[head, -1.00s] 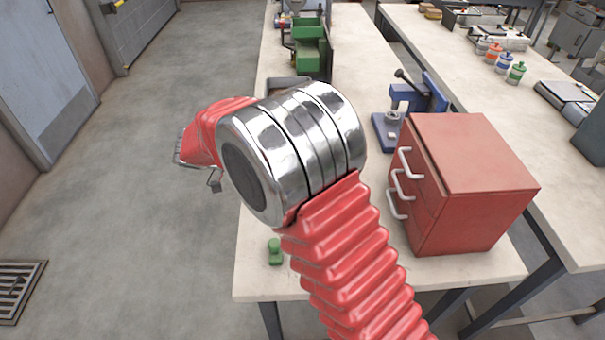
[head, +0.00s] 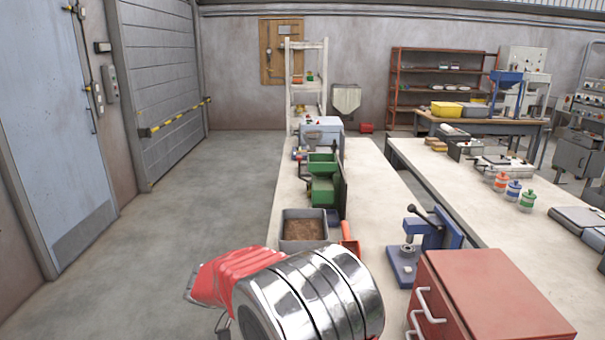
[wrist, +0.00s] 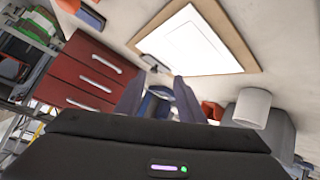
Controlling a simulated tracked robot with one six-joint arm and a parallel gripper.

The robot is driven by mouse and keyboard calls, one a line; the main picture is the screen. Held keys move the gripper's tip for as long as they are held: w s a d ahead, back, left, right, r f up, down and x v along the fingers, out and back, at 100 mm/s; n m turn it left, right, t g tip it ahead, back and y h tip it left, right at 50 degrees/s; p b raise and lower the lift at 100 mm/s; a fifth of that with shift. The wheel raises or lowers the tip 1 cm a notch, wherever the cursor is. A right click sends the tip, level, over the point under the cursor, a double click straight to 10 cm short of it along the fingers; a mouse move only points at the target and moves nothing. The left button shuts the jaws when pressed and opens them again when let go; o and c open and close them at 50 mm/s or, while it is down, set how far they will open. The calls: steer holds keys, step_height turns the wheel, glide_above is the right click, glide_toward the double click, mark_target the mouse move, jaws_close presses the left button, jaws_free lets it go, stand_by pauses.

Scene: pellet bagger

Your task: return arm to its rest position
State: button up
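My arm, with a red ribbed sleeve and a shiny metal joint, fills the lower middle of the head view. My gripper (wrist: 159,80) shows in the wrist view with two dark fingers standing apart. I see nothing held between them; a blue object (wrist: 157,103) shows in the gap behind. In the head view only a small piece of the gripper shows below the red sleeve, at the bottom edge.
A red drawer cabinet (head: 490,300) stands right of my arm. A blue press (head: 425,245), a grey bin with brown contents (head: 303,243) and a green machine (head: 323,185) stand on the near bench (head: 365,180). Open floor (head: 215,200) lies left.

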steer(key=s+f+n, duration=0.1)
steer(key=n, duration=0.1)
steer(key=s+f+n+y, duration=0.1)
steer(key=s+n, duration=0.1)
steer(key=s+f+n+g, duration=0.1)
steer(key=shift+s+f+n+y, duration=0.15)
steer(key=shift+s+n+y, duration=0.2)
steer(key=shift+n+y, duration=0.05)
steer(key=s+d+r+n+t+y, duration=0.2)
steer(key=s+d+r+y, duration=0.2)
steer(key=s+d+r, duration=0.4)
steer(key=s+d+r+n+t+y, duration=0.1)
steer(key=s+d+r+y, duration=0.3)
steer(key=s+d+r, duration=0.4)
steer(key=s+n, duration=0.1)
steer(key=s, duration=0.3)
steer(key=shift+r+n+t+y, duration=0.25)
steer(key=shift+n+t+y, duration=0.05)
steer(key=shift+n+t, duration=0.1)
